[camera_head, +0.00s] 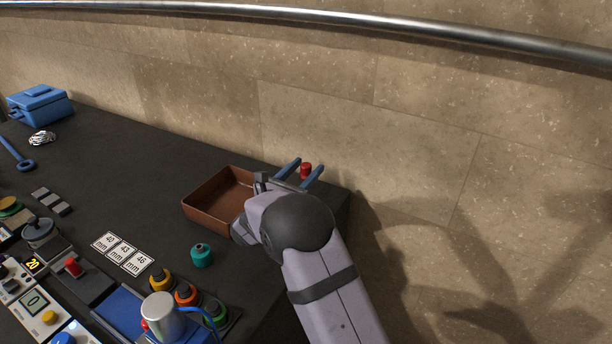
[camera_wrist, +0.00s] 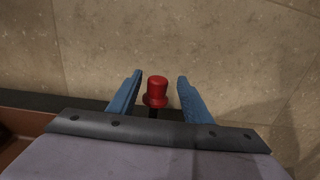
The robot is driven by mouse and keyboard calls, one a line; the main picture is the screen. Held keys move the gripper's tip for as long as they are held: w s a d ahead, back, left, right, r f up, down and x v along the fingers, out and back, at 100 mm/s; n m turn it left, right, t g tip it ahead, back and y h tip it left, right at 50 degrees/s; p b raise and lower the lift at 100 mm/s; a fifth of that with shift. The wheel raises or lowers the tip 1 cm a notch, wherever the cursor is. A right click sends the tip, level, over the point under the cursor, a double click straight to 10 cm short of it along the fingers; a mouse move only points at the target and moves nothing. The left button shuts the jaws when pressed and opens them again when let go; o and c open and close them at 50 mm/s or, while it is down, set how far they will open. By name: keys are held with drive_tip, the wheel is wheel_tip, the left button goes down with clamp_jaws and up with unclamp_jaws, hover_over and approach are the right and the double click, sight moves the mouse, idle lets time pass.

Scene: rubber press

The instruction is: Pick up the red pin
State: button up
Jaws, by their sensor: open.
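The red pin (camera_head: 306,170) is near the far right corner of the dark table, close to the stone wall. It has a round red head with a wider collar. In the wrist view the red pin (camera_wrist: 156,91) stands between the two blue fingers, with a gap on each side. A short dark part shows under its collar; its lower end is hidden by my gripper body. My gripper (camera_head: 305,169) is open around the pin, and its fingers (camera_wrist: 157,88) do not appear to touch it.
A brown open tray (camera_head: 207,221) stands just left of my gripper. A teal knobbed piece (camera_head: 202,256) is in front of the tray. Yellow, orange and green pieces (camera_head: 187,293), a metal cup (camera_head: 161,318) and number cards (camera_head: 122,252) lie nearer. The stone wall (camera_head: 350,130) rises close behind the pin.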

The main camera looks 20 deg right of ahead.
drive_tip(key=shift+f+p+x, duration=0.2)
drive_tip(key=shift+p+x, duration=0.75)
drive_tip(key=shift+x, duration=1.55)
drive_tip(key=shift+w+a, duration=0.1)
drive_tip(key=shift+a, duration=0.05)
drive_tip(key=shift+c, duration=0.7)
clamp_jaws()
drive_tip(key=shift+r, duration=0.15)
